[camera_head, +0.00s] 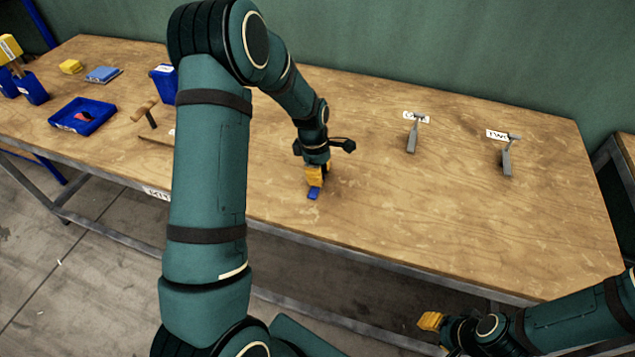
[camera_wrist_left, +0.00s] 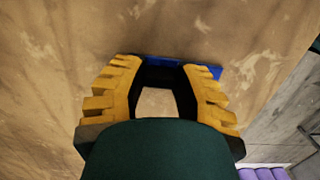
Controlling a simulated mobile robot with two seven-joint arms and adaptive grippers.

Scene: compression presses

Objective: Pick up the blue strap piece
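The blue strap piece (camera_head: 314,193) lies on the wooden table near its front edge. My left gripper (camera_head: 315,178) points down right at it, its yellow fingers partly covering it. In the left wrist view the fingers (camera_wrist_left: 165,75) are spread apart, and the blue strap (camera_wrist_left: 205,70) lies across at their tips, with one end showing past the right finger. I cannot tell whether the fingers touch it. My right gripper (camera_head: 432,321) is off the table's front edge at the lower right; whether its fingers are apart is unclear.
Two grey metal presses (camera_head: 412,135) (camera_head: 507,158) stand at the right with white labels. At the left are a blue tray (camera_head: 98,112) with a red and black item, a wooden-handled tool (camera_head: 145,112), blue bins (camera_head: 33,88) and a yellow block (camera_head: 71,66).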

